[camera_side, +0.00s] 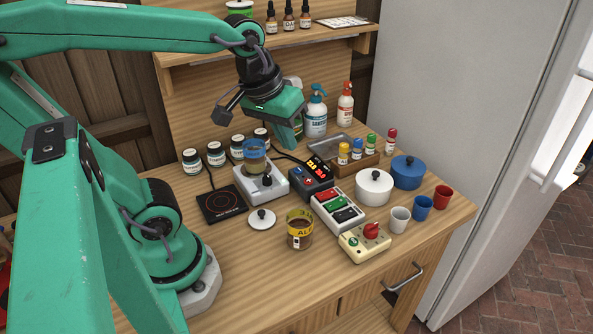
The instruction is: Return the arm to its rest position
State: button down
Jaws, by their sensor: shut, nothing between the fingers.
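My gripper (290,135) is at the end of my green arm, above the back of the wooden bench. It is shut and empty, and points down between the row of jars and the pump bottles. My arm reaches across the upper left of the side view, bent at the wrist joint.
Several dark jars (216,154) stand left of the gripper; pump bottles (315,112) stand right. A shelf (285,43) is above. A black hot plate (221,202), a yellow-labelled jar (299,230), a button box (338,210), pots (374,188) and cups (422,208) crowd the bench.

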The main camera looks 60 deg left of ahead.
jog(key=s+m, duration=0.1)
jog(key=m, duration=0.1)
jog(key=s+m+t, duration=0.1)
jog(key=s+m, duration=0.1)
jog(key=shift+s+f+t, duration=0.15)
jog(key=shift+f+t, duration=0.05)
jog(key=shift+t, duration=0.1)
